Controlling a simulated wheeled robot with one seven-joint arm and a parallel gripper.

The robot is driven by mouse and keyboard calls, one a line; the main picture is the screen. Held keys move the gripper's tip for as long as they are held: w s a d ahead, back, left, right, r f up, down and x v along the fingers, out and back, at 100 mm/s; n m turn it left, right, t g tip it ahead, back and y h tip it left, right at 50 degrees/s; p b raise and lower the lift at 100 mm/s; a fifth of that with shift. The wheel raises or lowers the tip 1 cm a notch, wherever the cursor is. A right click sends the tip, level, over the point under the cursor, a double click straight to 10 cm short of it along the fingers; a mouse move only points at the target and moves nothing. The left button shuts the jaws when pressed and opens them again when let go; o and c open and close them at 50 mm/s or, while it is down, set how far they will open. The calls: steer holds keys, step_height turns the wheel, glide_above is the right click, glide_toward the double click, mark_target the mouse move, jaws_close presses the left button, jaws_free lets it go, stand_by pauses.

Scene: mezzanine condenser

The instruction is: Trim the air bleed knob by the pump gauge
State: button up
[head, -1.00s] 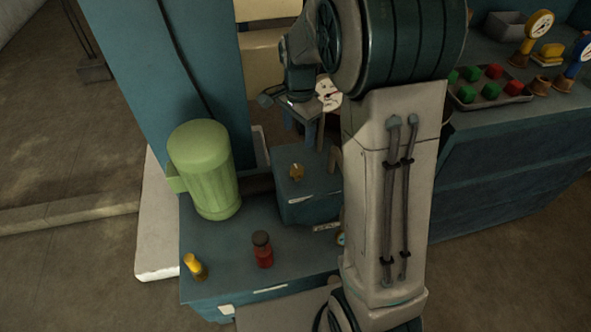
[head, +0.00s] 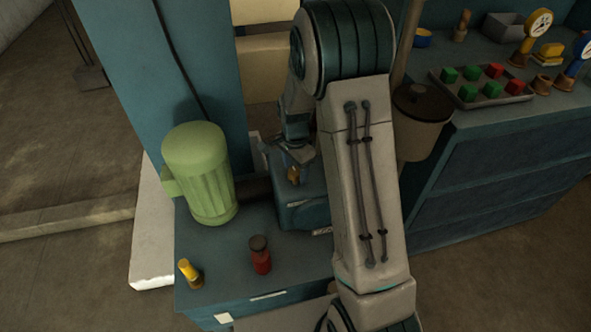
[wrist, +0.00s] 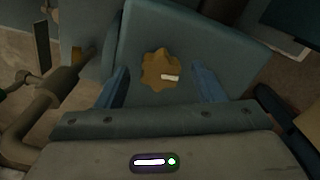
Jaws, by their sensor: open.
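The air bleed knob is a brass, lobed knob (wrist: 161,70) with a pale mark on its face, on top of the blue-green pump block (wrist: 190,40). In the head view the knob (head: 294,175) shows just below my gripper (head: 292,165). In the wrist view my gripper (wrist: 160,85) is open, with one blue finger on each side of the knob and gaps between. I cannot tell how far above the knob the fingertips are. The pump gauge is not visible now; my arm covers that area in the head view.
A green motor (head: 200,175) stands left of the block. A red jar (head: 260,255) and a yellow-topped item (head: 189,272) stand on the front of the base. A lidded pot (head: 422,120) is right of my arm, before a bench holding a tray (head: 520,97) of coloured blocks.

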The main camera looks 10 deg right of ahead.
steer(key=shift+f, duration=0.25)
steer(key=c, duration=1)
steer(key=shift+o, duration=0.2)
steer(key=shift+n, duration=0.3)
